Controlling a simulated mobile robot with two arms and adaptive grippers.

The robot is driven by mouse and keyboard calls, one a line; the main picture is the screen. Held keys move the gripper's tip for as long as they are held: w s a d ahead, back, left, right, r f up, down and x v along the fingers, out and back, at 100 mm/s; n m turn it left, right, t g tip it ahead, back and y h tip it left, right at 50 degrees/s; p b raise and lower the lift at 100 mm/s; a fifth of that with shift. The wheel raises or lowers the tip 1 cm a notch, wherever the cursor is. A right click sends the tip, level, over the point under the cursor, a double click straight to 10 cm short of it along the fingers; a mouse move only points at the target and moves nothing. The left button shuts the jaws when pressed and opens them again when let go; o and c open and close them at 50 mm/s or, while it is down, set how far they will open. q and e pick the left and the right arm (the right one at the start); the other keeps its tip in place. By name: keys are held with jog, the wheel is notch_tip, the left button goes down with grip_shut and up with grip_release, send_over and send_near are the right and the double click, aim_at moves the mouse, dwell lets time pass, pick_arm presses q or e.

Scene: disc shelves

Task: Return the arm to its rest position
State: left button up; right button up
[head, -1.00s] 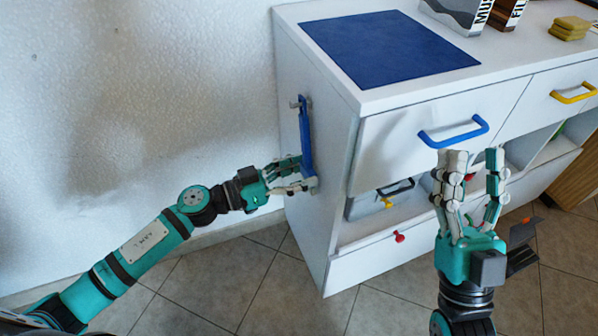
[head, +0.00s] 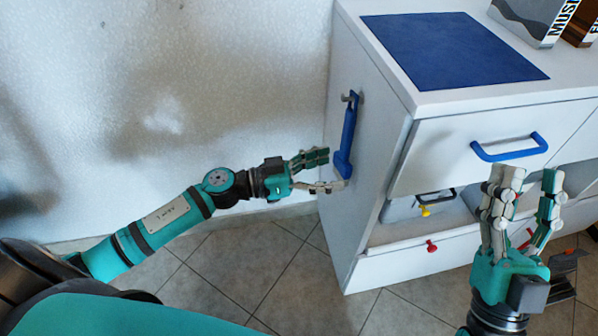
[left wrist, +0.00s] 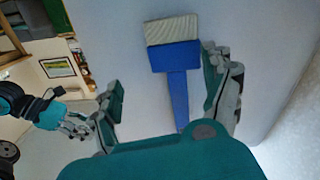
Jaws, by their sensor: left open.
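A blue brush (head: 348,136) with a pale bristle end hangs from a hook on the white cabinet's left side. My left gripper (head: 331,171) is open at the lower end of the brush, its fingers spread and nothing held. In the left wrist view the brush (left wrist: 177,92) lies between the spread fingers of my left gripper (left wrist: 163,72), with clear gaps on both sides. My right gripper (head: 531,176) is open and empty, fingers pointing up, in front of the cabinet.
The white cabinet (head: 400,190) has a blue mat (head: 455,48) and boxes on top. A blue drawer handle (head: 510,148) sticks out behind my right gripper. A wall stands at the left; tiled floor (head: 235,275) is free below.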

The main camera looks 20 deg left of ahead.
pick_arm(q)
jog(key=v, duration=0.9)
